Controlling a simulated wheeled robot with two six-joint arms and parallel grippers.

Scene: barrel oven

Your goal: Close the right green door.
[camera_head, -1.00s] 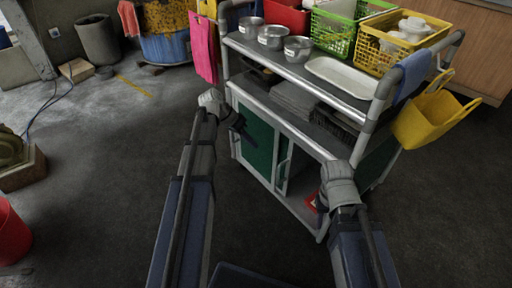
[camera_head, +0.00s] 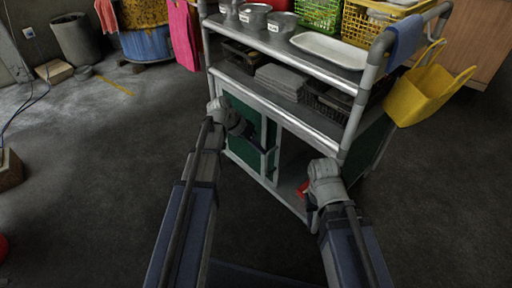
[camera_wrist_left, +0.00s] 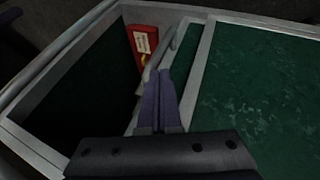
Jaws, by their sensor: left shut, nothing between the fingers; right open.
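The right green door shows as a narrow green strip in a light frame in the left wrist view (camera_wrist_left: 185,50). It is slid left, overlapping the other green door (camera_wrist_left: 260,85), so the cabinet's right side stands open. In the head view the green doors (camera_head: 240,151) are on the cart's lower front, partly behind my left gripper (camera_head: 252,136). That gripper is shut and empty, its fingertips (camera_wrist_left: 161,75) at the door's frame edge and handle; I cannot tell whether they touch. My right gripper (camera_head: 310,214) is open, low before the opening, its fingers mostly hidden.
A red labelled item (camera_wrist_left: 145,42) is inside the open compartment. The cart (camera_head: 300,122) carries metal pots, a white tray (camera_head: 329,48) and baskets above. The floor in front is clear.

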